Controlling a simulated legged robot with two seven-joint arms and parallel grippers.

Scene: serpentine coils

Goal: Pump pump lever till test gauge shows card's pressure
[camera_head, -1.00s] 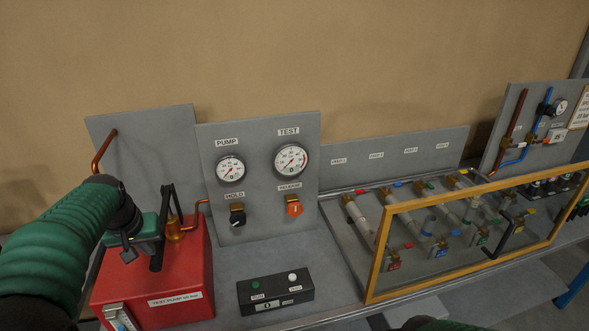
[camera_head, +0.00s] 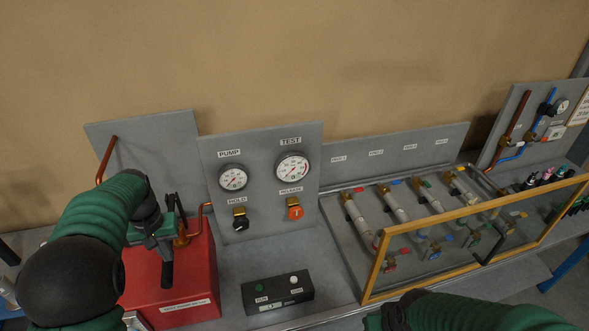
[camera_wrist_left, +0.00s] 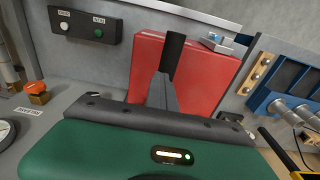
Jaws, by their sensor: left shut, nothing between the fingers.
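The red test pump (camera_head: 190,295) stands at the left of the bench. A dark bar with a thicker end, seemingly the pump lever (camera_head: 167,273), slopes down over its front; it also shows in the left wrist view (camera_wrist_left: 174,52). My left gripper (camera_head: 160,240) is shut and empty above the pump, close to the lever; I cannot tell whether they touch. The TEST gauge (camera_head: 293,168) is on the grey panel, beside the PUMP gauge (camera_head: 232,178); their needles are too small to read. A white card (camera_head: 580,109) is cut by the right edge. My right gripper's fingers are hidden below.
Below the gauges are the black HOLD knob (camera_head: 240,222) and orange RELEASE knob (camera_head: 295,212). A black button box (camera_head: 278,293) sits right of the pump. A yellow-framed clear guard (camera_head: 372,272) stands before several pipe coils. The bench around the button box is clear.

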